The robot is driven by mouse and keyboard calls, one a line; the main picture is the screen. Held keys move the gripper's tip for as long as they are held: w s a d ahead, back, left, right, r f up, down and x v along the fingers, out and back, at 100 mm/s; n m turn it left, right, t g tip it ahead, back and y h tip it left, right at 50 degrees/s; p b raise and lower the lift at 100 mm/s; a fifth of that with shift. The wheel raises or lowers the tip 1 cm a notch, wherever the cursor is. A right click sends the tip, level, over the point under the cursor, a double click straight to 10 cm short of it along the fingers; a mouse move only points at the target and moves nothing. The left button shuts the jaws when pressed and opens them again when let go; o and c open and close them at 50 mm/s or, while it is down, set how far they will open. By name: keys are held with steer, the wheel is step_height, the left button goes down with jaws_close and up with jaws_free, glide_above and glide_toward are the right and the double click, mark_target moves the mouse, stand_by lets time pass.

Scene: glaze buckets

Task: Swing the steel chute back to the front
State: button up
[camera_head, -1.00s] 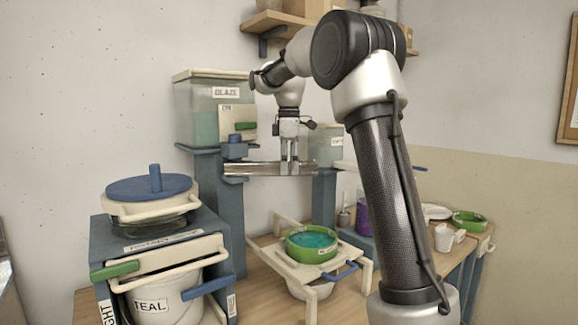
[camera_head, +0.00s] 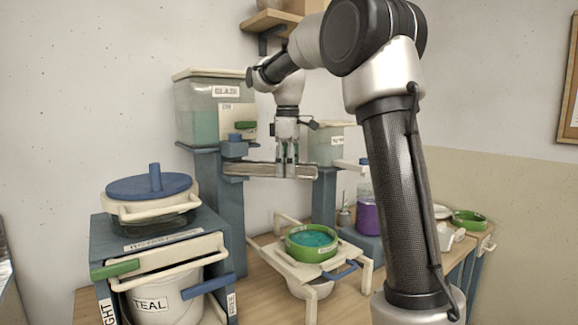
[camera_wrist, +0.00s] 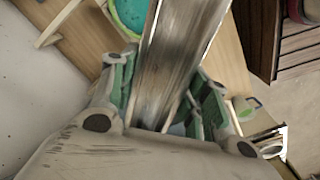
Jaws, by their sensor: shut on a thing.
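The steel chute (camera_head: 245,169) is a long metal trough under the glaze tank (camera_head: 203,112), level and running across the picture in the head view. My gripper (camera_head: 288,170) reaches down onto the chute from above and is shut on it. In the wrist view the chute (camera_wrist: 181,50) runs up between my two green-padded fingers (camera_wrist: 160,110). A green-rimmed bowl of teal glaze (camera_head: 311,243) stands on a cream rack below the chute, and the chute is apart from it. The exact spot where the fingers touch the chute is partly hidden.
A blue stand at the left holds a lidded pot (camera_head: 150,193) and a white TEAL bucket (camera_head: 165,300). A second tank (camera_head: 327,146) stands behind the chute at the right. A purple bottle (camera_head: 368,213) and a green dish (camera_head: 468,219) are farther right.

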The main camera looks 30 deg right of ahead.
steer(key=s+a+m, duration=0.5)
steer(key=a+m, duration=0.3)
steer(key=a, duration=0.1)
steer(key=shift+s+a, duration=0.2)
steer(key=shift+s, duration=0.15)
steer(key=o, duration=1.5)
steer(key=shift+c, duration=0.2)
steer(key=shift+r, duration=0.1)
step_height(320, 180, up, 12)
